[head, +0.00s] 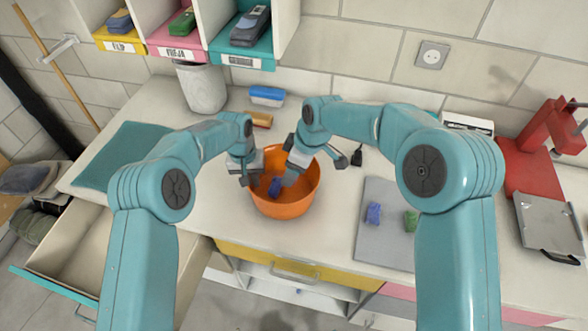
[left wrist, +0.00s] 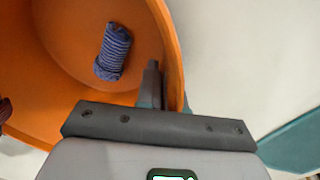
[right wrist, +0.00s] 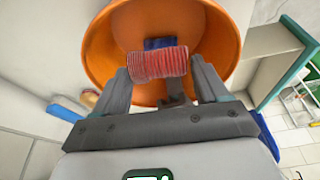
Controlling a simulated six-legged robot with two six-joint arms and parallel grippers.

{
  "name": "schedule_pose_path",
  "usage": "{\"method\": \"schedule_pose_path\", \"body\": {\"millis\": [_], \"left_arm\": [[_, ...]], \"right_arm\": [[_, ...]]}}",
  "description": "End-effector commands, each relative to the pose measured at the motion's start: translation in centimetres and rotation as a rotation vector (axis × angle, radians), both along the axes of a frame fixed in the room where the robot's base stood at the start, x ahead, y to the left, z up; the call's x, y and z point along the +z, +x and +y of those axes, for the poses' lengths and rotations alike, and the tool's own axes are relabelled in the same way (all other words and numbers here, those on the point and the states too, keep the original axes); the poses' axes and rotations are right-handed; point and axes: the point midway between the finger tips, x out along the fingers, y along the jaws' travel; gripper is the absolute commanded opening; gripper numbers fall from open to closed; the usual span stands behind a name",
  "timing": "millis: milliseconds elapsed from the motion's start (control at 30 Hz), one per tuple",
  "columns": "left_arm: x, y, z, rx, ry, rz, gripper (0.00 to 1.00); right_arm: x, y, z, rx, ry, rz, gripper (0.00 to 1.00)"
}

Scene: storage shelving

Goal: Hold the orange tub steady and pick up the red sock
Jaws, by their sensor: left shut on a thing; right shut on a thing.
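The orange tub (head: 284,209) stands on the counter. My left gripper (head: 250,178) is shut on its left rim; in the left wrist view one finger is inside the tub wall (left wrist: 60,88). My right gripper (right wrist: 158,80) is shut on the red sock (right wrist: 158,63), a ribbed roll held between its fingertips over the tub opening. In the head view the red sock is hidden behind the right hand. A blue striped sock (left wrist: 113,51) lies on the tub floor, partly covered by the red sock in the right wrist view.
A grey mat (head: 374,245) at right holds a blue roll (head: 373,213) and a green roll (head: 410,221). An open drawer (head: 95,250) juts out at lower left.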

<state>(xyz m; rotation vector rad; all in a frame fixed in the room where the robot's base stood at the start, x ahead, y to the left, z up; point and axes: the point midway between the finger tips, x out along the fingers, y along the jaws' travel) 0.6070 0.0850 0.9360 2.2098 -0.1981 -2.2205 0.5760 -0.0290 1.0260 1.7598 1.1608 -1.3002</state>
Motion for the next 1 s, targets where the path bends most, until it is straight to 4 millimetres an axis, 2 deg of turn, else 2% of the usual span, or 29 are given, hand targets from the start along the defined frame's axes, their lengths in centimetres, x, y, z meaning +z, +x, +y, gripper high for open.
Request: {"method": "schedule_pose_path", "body": {"millis": [33, 133, 167, 433, 533, 667, 900, 1000], "left_arm": [[0.0, 0.0, 0.0, 0.0, 0.0, 0.0, 0.0], [0.0, 0.0, 0.0, 0.0, 0.0, 0.0, 0.33], [0.0, 0.0, 0.0, 0.0, 0.0, 0.0, 0.37], [0.1, 0.0, 0.0, 0.0, 0.0, 0.0, 0.37], [0.9, 0.1, 0.1, 0.0, 0.0, -0.002, 0.37], [3.3, 0.1, 0.3, 0.0, -0.001, -0.005, 0.37], [8.7, 0.2, 0.8, -0.001, 0.0, -0.005, 0.37], [10.4, 0.1, 0.9, -0.001, -0.001, -0.003, 0.37]], "right_arm": [[0.0, 0.0, 0.0, 0.0, 0.0, 0.0, 0.44], [0.0, 0.0, 0.0, 0.0, 0.0, 0.0, 0.44], [0.0, 0.0, 0.0, 0.0, 0.0, 0.0, 0.44], [0.0, 0.0, 0.0, 0.0, 0.0, -0.001, 0.44], [0.0, 0.0, 0.0, 0.0, 0.0, -0.001, 0.44], [0.0, 0.0, 0.0, 0.0, 0.0, -0.001, 0.44], [0.0, 0.0, 0.0, 0.0, 0.0, -0.001, 0.44], [0.0, 0.0, 0.0, 0.0, 0.0, -0.001, 0.44]]}}
